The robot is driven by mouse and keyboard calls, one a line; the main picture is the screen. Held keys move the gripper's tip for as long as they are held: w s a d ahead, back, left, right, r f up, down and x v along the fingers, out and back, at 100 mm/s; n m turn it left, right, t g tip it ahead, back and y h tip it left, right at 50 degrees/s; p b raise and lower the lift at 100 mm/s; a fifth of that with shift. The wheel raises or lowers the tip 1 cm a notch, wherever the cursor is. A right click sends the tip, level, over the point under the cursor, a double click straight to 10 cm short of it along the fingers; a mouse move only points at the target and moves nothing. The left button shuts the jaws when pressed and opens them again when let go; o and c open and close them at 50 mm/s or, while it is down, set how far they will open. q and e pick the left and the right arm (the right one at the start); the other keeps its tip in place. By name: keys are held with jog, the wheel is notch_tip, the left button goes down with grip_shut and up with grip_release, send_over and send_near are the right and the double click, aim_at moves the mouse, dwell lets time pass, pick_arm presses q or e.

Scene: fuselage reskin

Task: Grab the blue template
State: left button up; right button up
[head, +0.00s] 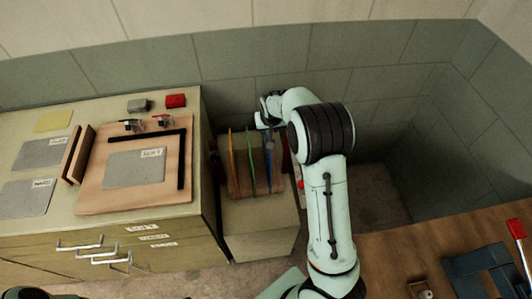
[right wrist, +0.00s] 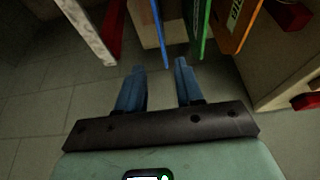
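The blue template (head: 269,178) stands on edge in a small rack, to the right of a green and an orange one in the head view. In the right wrist view the blue template (right wrist: 160,22) shows as a thin upright edge ahead of the gap between my fingers. My right gripper (right wrist: 160,66) is open, with two blue fingers apart and nothing seen held between them. In the head view my right gripper (head: 268,132) is at the back of the rack, partly hidden by its own arm. My left gripper is out of view.
The green template (right wrist: 202,30) and orange template (right wrist: 237,25) stand close beside the blue one. A red-and-white piece (right wrist: 88,30) is on its other side. A drawer cabinet (head: 170,240) stands left of the rack (head: 233,212), a wooden table (head: 400,258) at lower right.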

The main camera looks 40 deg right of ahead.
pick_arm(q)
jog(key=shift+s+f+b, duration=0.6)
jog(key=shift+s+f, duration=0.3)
pick_arm(e)
jog(key=x, duration=1.2)
jog(key=shift+a+f, duration=0.15)
jog(key=shift+f, duration=0.15)
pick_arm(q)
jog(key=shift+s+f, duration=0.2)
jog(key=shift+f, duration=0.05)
pick_arm(e)
jog(key=shift+s+f, duration=0.1)
jog(key=shift+f, duration=0.1)
grip_shut()
dwell(0.3)
